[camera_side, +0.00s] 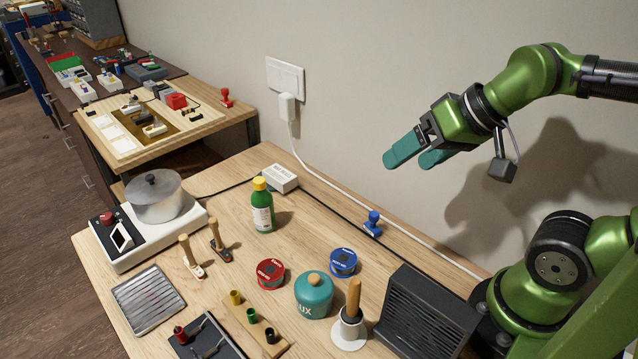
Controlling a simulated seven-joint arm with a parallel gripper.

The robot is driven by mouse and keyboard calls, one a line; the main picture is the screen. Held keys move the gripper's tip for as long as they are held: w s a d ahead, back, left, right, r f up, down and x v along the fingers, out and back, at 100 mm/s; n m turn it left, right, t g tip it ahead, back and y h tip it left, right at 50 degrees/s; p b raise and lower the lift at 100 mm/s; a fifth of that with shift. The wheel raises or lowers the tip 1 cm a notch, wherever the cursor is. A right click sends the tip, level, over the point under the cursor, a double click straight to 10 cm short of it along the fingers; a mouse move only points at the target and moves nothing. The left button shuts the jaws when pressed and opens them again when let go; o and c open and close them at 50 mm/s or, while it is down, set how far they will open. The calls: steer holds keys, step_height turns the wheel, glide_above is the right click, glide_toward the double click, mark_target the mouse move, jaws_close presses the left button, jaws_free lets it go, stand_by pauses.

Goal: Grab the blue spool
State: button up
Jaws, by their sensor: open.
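The blue spool (343,262) lies flat on the wooden table, behind the teal jar and to the right of the red spool (270,273). My gripper (418,158) has teal fingers and is open and empty. It is raised well above the table near the wall, up and to the right of the blue spool in the picture, apart from everything.
A teal jar (314,294), a wood-handled tool in a white holder (350,322) and a black slatted box (425,315) stand near the spool. A green bottle (262,206) and blue stamp-like piece (373,223) stand behind. A white cable (402,228) runs along the wall.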

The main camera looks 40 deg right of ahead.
steer(key=n+g+h, duration=0.2)
steer(key=n+g, duration=0.2)
steer(key=g, duration=0.3)
glide_above(343, 257)
steer(key=f, duration=1.7)
steer(key=shift+w+d+f, duration=0.3)
steer(key=shift+w+f, duration=0.05)
steer(key=shift+f, duration=0.05)
steer(key=shift+s+a+f, duration=0.1)
steer(key=shift+f, duration=0.8)
steer(key=shift+s+a+f, duration=0.15)
steer(key=shift+f, duration=0.75)
steer(key=shift+s+a+f, duration=0.1)
steer(key=shift+f, duration=0.8)
steer(key=c, duration=1)
steer(key=shift+r, duration=0.1)
